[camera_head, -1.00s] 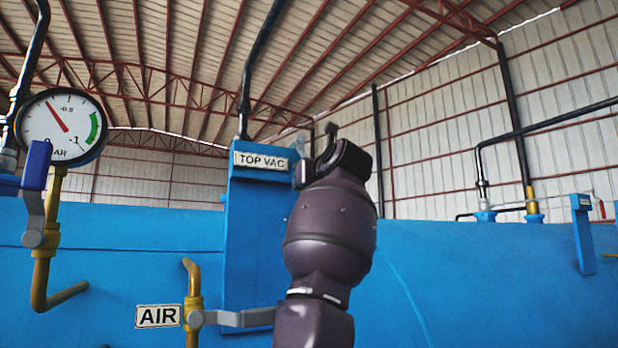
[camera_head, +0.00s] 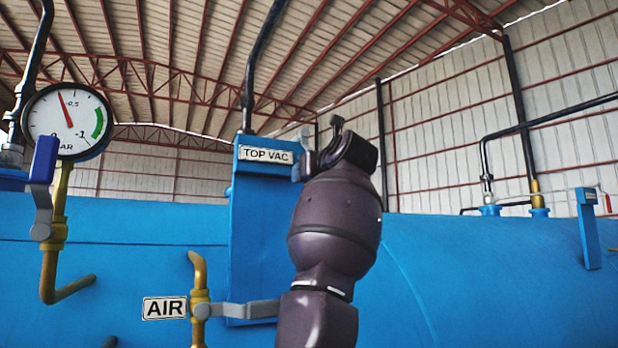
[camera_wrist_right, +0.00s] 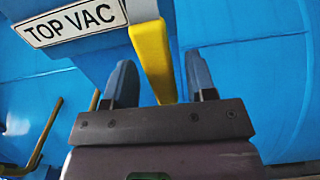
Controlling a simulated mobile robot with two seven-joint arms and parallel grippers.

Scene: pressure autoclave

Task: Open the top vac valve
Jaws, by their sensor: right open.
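The TOP VAC label (camera_head: 267,155) is on a blue upright panel (camera_head: 250,215) in the head view; the label also shows in the right wrist view (camera_wrist_right: 72,20). A yellow valve handle (camera_wrist_right: 152,60) hangs beside the label in the right wrist view. My right gripper (camera_wrist_right: 160,82) is open, with the handle's lower end in the gap between its two blue-grey fingers. I cannot tell whether either finger touches it. In the head view my right arm hides the handle and most of the gripper (camera_head: 308,160). My left gripper is not in view.
A pressure gauge (camera_head: 66,120) and a blue-handled valve (camera_head: 43,170) stand at the left. The blue tank (camera_head: 470,280) fills the right. A black pipe (camera_head: 254,70) rises behind the panel.

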